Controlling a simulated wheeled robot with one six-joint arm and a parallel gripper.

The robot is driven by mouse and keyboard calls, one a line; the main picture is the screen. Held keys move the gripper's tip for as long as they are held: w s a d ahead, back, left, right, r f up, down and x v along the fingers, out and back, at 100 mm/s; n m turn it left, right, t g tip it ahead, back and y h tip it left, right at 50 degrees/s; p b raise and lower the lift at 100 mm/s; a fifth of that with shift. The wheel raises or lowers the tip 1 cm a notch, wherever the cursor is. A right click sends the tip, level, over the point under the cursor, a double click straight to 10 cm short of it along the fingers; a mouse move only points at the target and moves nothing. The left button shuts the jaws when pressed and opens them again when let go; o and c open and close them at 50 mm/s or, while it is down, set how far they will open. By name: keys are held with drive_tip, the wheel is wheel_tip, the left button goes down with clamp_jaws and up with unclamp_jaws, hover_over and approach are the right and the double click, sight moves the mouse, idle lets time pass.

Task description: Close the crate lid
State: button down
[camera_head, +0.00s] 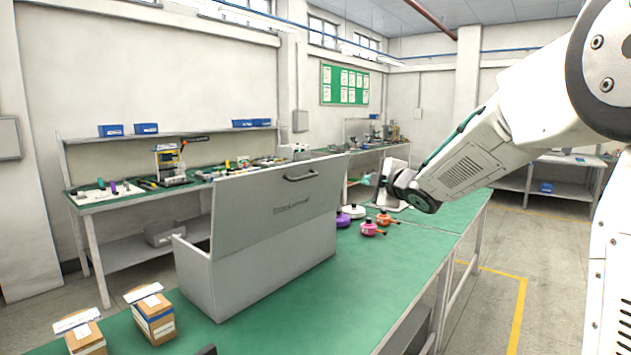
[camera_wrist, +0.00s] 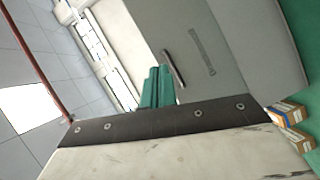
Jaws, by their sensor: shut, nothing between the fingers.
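The grey crate (camera_head: 270,270) stands on the green table in the head view. Its lid (camera_head: 245,215) stands up, raised and open, with a dark handle (camera_head: 299,176) near its top edge. The lid hides the crate's inside. In the wrist view the lid (camera_wrist: 232,75) fills the upper right, with the handle (camera_wrist: 173,68) close to my fingertips in the picture. My gripper (camera_head: 369,180) is to the right of the lid in the head view, apart from it as far as I can see. Its teal fingers (camera_wrist: 157,85) are together and empty.
Two cardboard boxes (camera_head: 153,318) stand at the table's near left. Purple, white and orange-red round parts (camera_head: 372,229) lie right of the crate, below my gripper. The green table (camera_head: 345,305) is clear in front. A cluttered bench (camera_head: 140,196) stands behind.

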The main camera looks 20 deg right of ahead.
drive_tip(key=w+a+f+n+y, duration=0.2)
drive_tip(key=w+f+n+y, duration=0.15)
drive_tip(key=n+y, duration=0.35)
drive_tip(key=n+g+y, duration=0.1)
approach(308, 177)
drive_tip(key=x, duration=0.6)
drive_tip(key=shift+w+a, duration=0.25)
drive_tip(key=shift+w, duration=0.1)
drive_tip(key=shift+a, duration=0.1)
